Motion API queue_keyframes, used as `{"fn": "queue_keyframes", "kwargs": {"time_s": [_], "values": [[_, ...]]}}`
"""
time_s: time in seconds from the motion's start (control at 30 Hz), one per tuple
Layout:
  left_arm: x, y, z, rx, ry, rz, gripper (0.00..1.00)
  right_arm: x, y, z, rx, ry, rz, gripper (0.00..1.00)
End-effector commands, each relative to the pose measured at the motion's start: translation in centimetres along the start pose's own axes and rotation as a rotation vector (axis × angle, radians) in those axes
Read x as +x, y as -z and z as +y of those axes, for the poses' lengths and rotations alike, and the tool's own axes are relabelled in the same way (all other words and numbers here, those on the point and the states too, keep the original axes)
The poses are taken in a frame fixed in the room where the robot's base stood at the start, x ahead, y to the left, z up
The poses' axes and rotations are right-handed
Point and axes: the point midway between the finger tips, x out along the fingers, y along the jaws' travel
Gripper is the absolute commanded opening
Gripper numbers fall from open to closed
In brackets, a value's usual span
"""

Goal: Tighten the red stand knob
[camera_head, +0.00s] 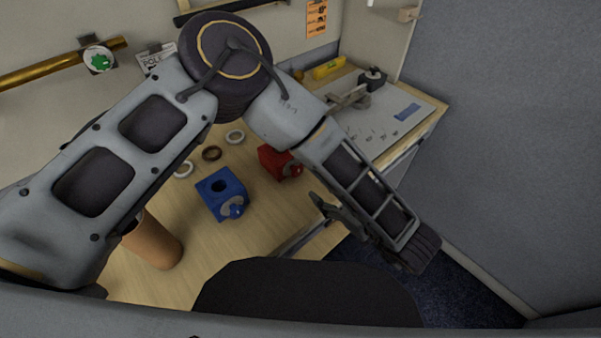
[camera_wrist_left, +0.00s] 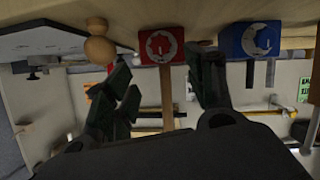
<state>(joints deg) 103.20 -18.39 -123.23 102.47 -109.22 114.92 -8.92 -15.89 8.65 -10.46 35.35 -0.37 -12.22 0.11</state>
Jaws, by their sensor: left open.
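The red stand (camera_head: 274,158) is a red block on the wooden table, with a round greyish knob (camera_head: 293,170) on its front. In the left wrist view, the red stand (camera_wrist_left: 176,57) shows its pale, scalloped knob (camera_wrist_left: 159,46) facing the camera. My left gripper (camera_head: 318,202) hangs off the table's front edge, to the lower right of the red stand and apart from it. In the left wrist view, its two fingers (camera_wrist_left: 168,76) are spread, with the red stand between and beyond them. Nothing is held. My right gripper is out of view.
A blue stand (camera_head: 215,190) with its own knob sits left of the red one. A brown cylinder (camera_head: 153,245) stands left, partly behind my arm. A grey board (camera_head: 375,125) with small pieces lies at the right. A partition (camera_head: 500,130) bounds the right side.

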Motion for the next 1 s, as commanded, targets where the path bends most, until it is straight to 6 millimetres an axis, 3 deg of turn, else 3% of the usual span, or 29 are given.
{"fn": "queue_keyframes", "kwargs": {"time_s": [0.3, 1.0], "values": [[2.8, 0.0, -0.1, -0.001, 0.004, -0.002, 0.55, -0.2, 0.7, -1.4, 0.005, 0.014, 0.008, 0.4], [9.1, 0.0, -0.1, -0.001, 0.003, -0.002, 0.55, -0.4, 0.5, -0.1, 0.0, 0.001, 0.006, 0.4]]}}
